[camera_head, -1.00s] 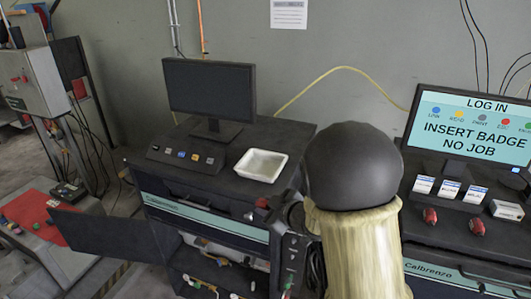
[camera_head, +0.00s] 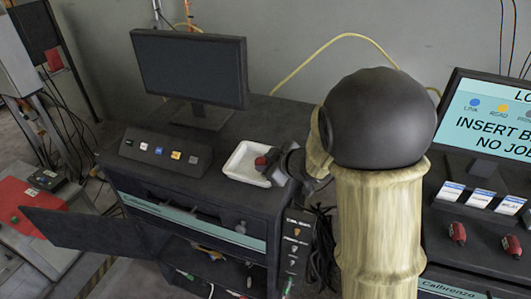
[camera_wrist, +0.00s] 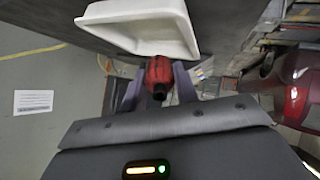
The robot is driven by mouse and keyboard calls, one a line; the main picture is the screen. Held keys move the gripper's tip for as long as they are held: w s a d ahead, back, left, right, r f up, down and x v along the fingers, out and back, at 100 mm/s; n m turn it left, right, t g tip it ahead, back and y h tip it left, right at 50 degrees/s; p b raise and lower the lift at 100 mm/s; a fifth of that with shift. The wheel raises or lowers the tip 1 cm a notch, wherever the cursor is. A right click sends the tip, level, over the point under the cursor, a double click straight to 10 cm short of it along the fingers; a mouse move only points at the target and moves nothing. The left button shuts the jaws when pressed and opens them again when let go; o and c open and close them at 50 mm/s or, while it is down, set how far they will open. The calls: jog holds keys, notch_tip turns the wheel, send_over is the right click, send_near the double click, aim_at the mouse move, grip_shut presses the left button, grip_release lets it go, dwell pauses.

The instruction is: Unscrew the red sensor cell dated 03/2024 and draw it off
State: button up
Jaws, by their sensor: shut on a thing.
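My gripper (camera_head: 270,164) is shut on a red sensor cell (camera_head: 261,163) with a black end. The cell shows between the two fingers in the wrist view (camera_wrist: 159,72), and nothing visible is attached to it. No date can be read on it. In the head view the cell appears at the right part of a white tray (camera_head: 240,171) on the middle cabinet. In the wrist view the tray (camera_wrist: 150,45) lies just beyond the fingertips. I cannot tell how high the cell is above the tray.
A black monitor (camera_head: 190,70) and a button box (camera_head: 165,153) stand left of the tray. A cabinet door (camera_head: 85,237) hangs open.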

jog(key=shift+w, duration=0.2)
jog(key=shift+s+a+r, duration=0.1)
jog(key=shift+s+a, duration=0.05)
jog(key=shift+s, duration=0.15)
jog(key=shift+w+a+f, duration=0.15)
jog(key=shift+w+f, duration=0.15)
jog(key=shift+w, duration=0.35)
jog(key=shift+w+a+f, duration=0.15)
jog(key=shift+w+f, duration=0.1)
jog(key=shift+w, duration=0.4)
jog(key=shift+w+a+f, duration=0.25)
jog(key=shift+w+a, duration=0.1)
jog(key=shift+w, duration=0.1)
jog(key=shift+w+f+b, duration=0.15)
jog(key=shift+w+f, duration=0.05)
jog(key=shift+w, duration=0.3)
jog(key=shift+w+f+b, duration=0.15)
jog(key=shift+w+f, duration=0.05)
jog(key=shift+w, duration=0.25)
jog(key=shift+w+a+f, duration=0.3)
jog(key=shift+w+f, duration=0.1)
jog(key=shift+w, duration=0.3)
jog(key=shift+f+b, duration=0.8)
jog(key=shift+f, duration=0.1)
jog(key=o, duration=1.1)
